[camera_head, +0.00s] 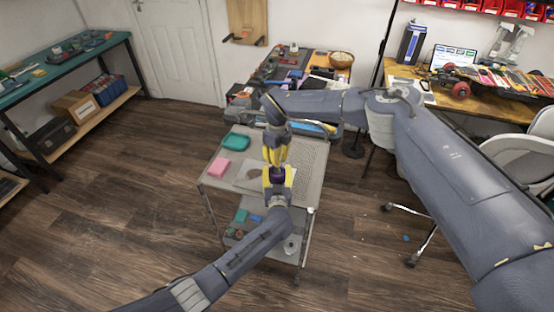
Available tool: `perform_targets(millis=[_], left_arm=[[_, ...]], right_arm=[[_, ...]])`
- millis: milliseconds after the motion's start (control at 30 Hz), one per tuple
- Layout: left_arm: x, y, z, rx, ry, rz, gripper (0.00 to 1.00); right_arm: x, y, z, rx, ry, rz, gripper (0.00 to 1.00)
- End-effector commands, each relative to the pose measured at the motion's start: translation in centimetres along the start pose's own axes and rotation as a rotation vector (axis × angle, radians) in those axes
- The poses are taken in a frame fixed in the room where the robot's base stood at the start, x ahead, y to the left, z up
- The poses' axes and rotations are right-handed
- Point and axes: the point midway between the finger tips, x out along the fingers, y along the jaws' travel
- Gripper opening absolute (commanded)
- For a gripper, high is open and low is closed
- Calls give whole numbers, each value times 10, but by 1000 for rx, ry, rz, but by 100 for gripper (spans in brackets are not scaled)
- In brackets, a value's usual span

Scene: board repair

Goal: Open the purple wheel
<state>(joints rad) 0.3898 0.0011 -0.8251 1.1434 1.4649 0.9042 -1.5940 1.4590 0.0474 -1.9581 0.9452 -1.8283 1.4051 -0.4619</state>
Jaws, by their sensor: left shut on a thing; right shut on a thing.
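The small dark purple wheel (277,172) is held above the wheeled cart (312,160), between my two grippers. My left gripper (278,178) comes up from below with its yellow fingers shut around the wheel's lower part. My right gripper (276,162) points down from above with its yellow fingers shut at the wheel's top. The fingers hide most of the wheel, and I cannot tell whether its parts are apart.
On the cart lie a teal box (236,142), a pink box (218,168) and a pale sheet (250,175). Small items sit on its lower shelf. A cluttered workbench (300,75) stands behind, and a white chair (510,155) stands right. The floor at left is clear.

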Motion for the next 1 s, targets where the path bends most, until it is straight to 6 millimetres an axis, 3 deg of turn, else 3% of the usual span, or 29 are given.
perform_targets(millis=[1000], left_arm=[[0,0,0,0,0,0,0]], right_arm=[[-1,0,0,-1569,0,0,0]])
